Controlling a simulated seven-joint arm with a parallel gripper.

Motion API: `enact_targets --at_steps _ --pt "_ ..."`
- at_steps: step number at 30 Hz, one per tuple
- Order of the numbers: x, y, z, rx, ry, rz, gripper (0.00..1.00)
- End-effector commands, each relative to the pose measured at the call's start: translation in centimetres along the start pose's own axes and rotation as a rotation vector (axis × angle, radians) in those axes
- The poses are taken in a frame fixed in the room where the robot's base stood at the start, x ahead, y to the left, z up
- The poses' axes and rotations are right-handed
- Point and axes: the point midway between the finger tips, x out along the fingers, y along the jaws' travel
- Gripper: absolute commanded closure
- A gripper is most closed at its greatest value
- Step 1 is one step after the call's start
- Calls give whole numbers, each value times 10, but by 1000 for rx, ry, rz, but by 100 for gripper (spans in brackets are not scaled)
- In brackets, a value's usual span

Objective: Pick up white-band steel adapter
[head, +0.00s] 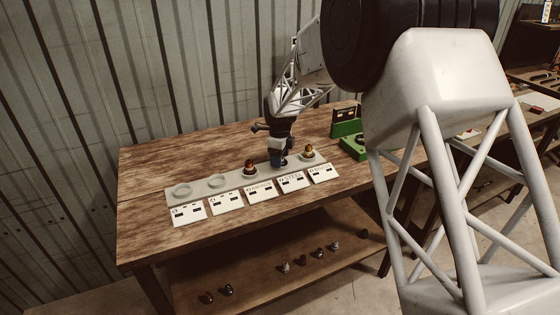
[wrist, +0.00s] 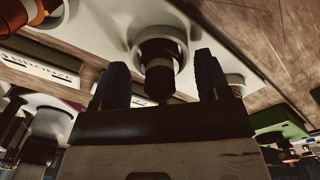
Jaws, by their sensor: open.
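A dark metal adapter (wrist: 158,52) with a pale band around it sits in a round white seat in the wrist view. I take it as the white-band steel adapter. My gripper (wrist: 160,66) is open, with one dark finger on each side of the adapter. I cannot tell whether either finger touches it. In the head view my gripper (head: 278,161) points down over the pale holder strip (head: 232,185), above the card that seems to read STEEL (head: 292,181). The gripper hides the adapter there.
A copper-brown fitting (head: 249,167) stands close left of my gripper and a brass one (head: 308,151) close right. Two seats at the left (head: 181,190) are empty. A green device (head: 354,147) stands at the right. Several fittings lie on the lower shelf (head: 255,285).

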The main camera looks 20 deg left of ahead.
Motion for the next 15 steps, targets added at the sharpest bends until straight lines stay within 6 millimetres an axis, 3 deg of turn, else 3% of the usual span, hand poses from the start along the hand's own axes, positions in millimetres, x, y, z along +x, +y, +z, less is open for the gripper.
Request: enact_targets --at_steps 4,15 --pt "0 0 0 0 0 0 34" --pt "0 0 0 0 0 -1 87"
